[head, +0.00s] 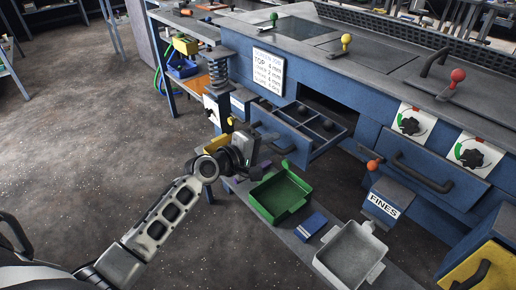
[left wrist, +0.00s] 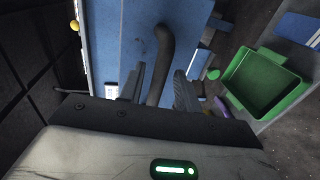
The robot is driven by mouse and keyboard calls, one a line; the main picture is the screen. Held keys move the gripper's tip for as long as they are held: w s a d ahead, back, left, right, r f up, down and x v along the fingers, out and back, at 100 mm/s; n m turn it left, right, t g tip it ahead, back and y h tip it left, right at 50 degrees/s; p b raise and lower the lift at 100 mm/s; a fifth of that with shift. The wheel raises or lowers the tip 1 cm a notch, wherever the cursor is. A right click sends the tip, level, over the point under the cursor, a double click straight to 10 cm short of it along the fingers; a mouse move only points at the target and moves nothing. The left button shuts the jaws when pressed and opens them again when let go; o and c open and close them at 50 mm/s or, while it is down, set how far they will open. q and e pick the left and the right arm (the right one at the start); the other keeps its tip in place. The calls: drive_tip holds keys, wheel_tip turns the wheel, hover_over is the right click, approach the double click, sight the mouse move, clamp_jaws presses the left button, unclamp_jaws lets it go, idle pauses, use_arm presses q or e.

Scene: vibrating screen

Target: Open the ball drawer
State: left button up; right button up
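The ball drawer (head: 340,136) is a blue drawer that stands pulled out of the blue machine. Several dark balls (head: 327,125) lie in its compartments. Its dark curved handle (head: 268,138) is on the front panel, and the handle also shows in the left wrist view (left wrist: 164,50). My left gripper (head: 263,164) is just in front of the drawer front. In the left wrist view its two fingers (left wrist: 159,88) are apart, one on each side of the handle's lower end, with visible gaps. My right gripper is in neither view.
Below the drawer, a low shelf holds a green tray (head: 263,208), a small blue box (head: 311,226) and a grey tray (head: 320,262). A FINES box (head: 381,205) stands to the right, near another closed drawer (head: 425,165). Open floor lies at left.

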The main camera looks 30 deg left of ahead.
use_arm(q)
drive_tip(key=v, duration=1.6)
drive_tip(key=shift+b, duration=0.3)
drive_tip(key=s+d+f+m+g+y+p, duration=0.1)
drive_tip(key=s+d+f+m+p, duration=0.1)
drive_tip(key=s+d+f+m, duration=0.3)
drive_tip(key=s+d+f+m+g+y+p, duration=0.1)
drive_tip(key=s+d+f+m, duration=0.4)
drive_tip(key=d+m, duration=0.5)
drive_tip(key=shift+f+m+g+p, duration=0.35)
drive_tip(key=shift+g+p, duration=0.2)
drive_tip(key=shift+g, duration=0.25)
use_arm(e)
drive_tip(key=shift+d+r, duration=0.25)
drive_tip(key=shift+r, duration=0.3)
